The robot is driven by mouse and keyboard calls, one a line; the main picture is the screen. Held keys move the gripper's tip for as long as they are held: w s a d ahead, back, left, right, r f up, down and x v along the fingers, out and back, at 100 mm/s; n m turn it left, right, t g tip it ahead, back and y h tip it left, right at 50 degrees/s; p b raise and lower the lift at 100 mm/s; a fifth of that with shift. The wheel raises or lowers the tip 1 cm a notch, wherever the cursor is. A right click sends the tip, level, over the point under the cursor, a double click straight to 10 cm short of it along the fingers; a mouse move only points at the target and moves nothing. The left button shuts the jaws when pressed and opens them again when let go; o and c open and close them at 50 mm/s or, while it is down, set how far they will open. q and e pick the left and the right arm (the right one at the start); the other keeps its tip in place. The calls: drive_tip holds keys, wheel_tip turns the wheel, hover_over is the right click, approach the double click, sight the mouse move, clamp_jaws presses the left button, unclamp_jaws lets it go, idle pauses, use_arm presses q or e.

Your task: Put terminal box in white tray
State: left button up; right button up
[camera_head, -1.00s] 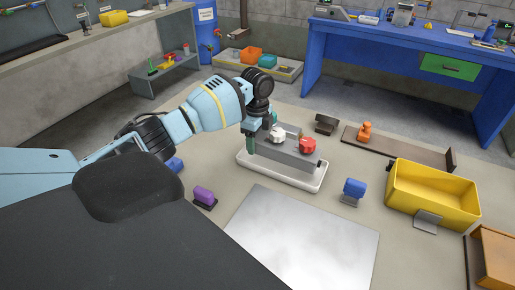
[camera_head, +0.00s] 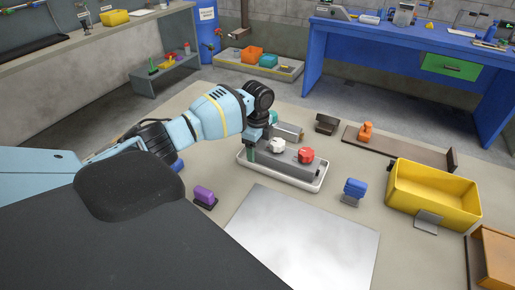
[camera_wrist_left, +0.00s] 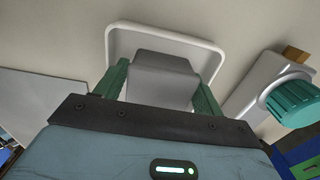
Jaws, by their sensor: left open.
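The terminal box (camera_head: 283,164) is a long grey block with a white knob (camera_head: 276,144) and a red knob (camera_head: 306,156) on top. It sits low inside the white tray (camera_head: 306,188), within its rim. My left gripper (camera_head: 259,143) is at the box's left end, pointing down. In the left wrist view its green fingers stand open on either side of the grey box (camera_wrist_left: 160,62), with the white tray rim (camera_wrist_left: 165,32) around it. Part of the box and tray is hidden behind the fingers and wrist. My right gripper is not in view.
A grey part with a teal knob (camera_wrist_left: 292,103) stands close beside the tray. A metal plate (camera_head: 305,240) lies in front. A purple-topped block (camera_head: 204,196), a blue-topped block (camera_head: 354,188) and a yellow bin (camera_head: 432,201) stand around on the table.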

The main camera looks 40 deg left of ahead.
use_arm(q)
wheel_tip(320, 180, up, 12)
drive_tip(key=shift+r+p, duration=0.15)
drive_tip(key=shift+p, duration=0.2)
idle(0.7)
